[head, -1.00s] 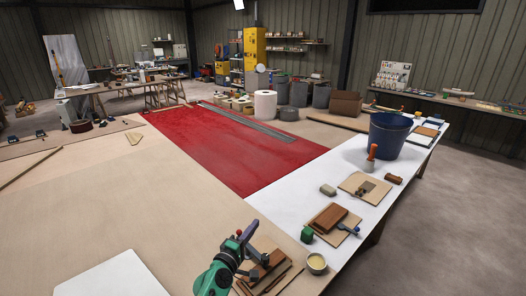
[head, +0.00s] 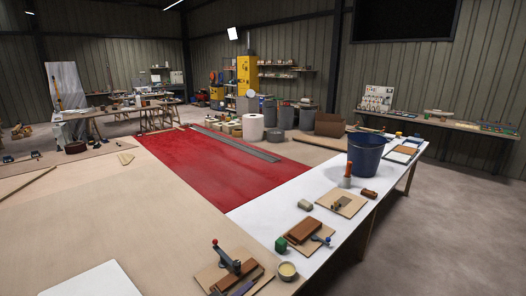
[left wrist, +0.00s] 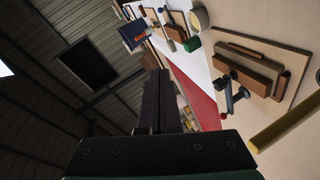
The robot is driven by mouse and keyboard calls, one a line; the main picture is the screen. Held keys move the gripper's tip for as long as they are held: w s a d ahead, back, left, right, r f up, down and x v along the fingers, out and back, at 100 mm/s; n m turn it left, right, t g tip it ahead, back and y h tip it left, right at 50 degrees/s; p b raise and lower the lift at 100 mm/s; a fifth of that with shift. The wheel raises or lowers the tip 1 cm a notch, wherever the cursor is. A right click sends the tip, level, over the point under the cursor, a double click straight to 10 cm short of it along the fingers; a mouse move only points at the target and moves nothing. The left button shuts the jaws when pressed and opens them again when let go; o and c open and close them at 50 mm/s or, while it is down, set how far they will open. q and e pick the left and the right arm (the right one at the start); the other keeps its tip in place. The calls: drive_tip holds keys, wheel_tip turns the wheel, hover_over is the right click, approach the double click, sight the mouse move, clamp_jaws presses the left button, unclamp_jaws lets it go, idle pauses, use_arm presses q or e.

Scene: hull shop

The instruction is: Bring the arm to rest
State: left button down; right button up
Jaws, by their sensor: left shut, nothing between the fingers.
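My left gripper (left wrist: 156,100) shows in the left wrist view, its two dark fingers together with nothing between them. No part of my left arm stands out in the head view. In the left wrist view the gripper is apart from the dark clamp-like tool (left wrist: 232,92) on the wooden blocks. That tool also shows in the head view (head: 227,258), upright with a red knob, on a brown block and thin board at the near end of the bench. My right gripper is in neither view.
A white-topped bench (head: 262,222) runs to the right, with a blue bucket (head: 366,154), a green block (head: 281,244), a cream-filled bowl (head: 287,271) and boards. A red panel (head: 210,165) lies beyond the wide tan surface (head: 120,220), which is mostly clear.

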use_arm(q)
drive_tip(key=s+a+f+m+g+y, duration=0.2)
drive_tip(key=s+a+m+g+y, duration=0.2)
drive_tip(key=s+a, duration=0.65)
drive_tip(key=s+a+f+m+g+y, duration=0.2)
drive_tip(key=s+a+m+g+y, duration=0.35)
drive_tip(key=s, duration=0.85)
drive_tip(key=s+a+f+n+h+b, duration=0.1)
drive_tip(key=s+f+b, duration=0.1)
drive_tip(key=f, duration=1.1)
drive_tip(key=s+a+f+b, duration=0.1)
drive_tip(key=f+b, duration=0.1)
drive_tip(key=f, duration=1.2)
drive_tip(key=s+a+f+g+b, duration=0.1)
drive_tip(key=s+a+f+b, duration=0.1)
drive_tip(key=s+f, duration=1.4)
drive_tip(key=shift+s+a+f, duration=0.2)
drive_tip(key=shift+a, duration=0.05)
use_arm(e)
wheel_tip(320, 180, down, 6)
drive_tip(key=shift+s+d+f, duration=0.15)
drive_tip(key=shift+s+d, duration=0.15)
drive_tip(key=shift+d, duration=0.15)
use_arm(q)
drive_tip(key=shift+g, duration=0.25)
